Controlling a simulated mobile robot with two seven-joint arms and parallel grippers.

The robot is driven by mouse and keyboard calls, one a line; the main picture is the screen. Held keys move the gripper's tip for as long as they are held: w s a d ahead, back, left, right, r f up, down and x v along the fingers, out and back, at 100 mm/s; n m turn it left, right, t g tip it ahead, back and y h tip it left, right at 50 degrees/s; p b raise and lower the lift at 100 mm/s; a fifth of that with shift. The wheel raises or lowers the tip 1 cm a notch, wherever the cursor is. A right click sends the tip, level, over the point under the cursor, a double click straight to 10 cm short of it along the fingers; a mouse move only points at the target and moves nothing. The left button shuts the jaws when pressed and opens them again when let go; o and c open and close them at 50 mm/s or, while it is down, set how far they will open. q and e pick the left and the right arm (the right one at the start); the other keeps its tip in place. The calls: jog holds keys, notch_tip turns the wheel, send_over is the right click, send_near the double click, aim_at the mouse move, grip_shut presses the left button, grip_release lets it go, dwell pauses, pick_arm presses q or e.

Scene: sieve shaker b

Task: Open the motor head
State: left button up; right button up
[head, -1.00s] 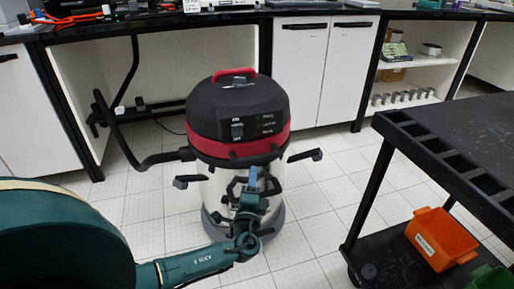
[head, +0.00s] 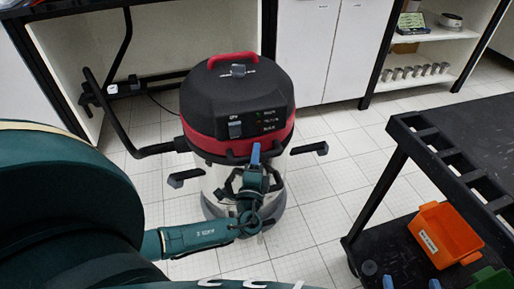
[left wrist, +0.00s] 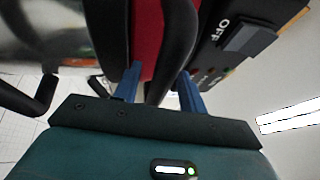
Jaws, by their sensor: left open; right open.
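The motor head (head: 225,97), a black dome with a red band and red top handle (head: 232,58), sits on the shiny metal drum of an upright vacuum. Black latch levers stick outward at its left (head: 187,178) and right (head: 310,149). My left gripper (head: 255,153) is at the front of the head, just below the control panel. In the left wrist view its blue fingers (left wrist: 158,85) are open, with a curved black handle bar (left wrist: 177,40) between them; I cannot tell whether they touch it. My right gripper (head: 411,283) shows only blue fingertips, apart, at the bottom edge.
A black hose (head: 118,125) curves out from the vacuum's left. A black cart (head: 470,120) with an orange bin (head: 444,236) on its lower shelf stands at right. White cabinets (head: 318,50) stand behind. Tiled floor is clear between vacuum and cart.

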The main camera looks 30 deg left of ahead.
dwell(0.3)
pick_arm(q)
grip_shut()
dwell(0.3)
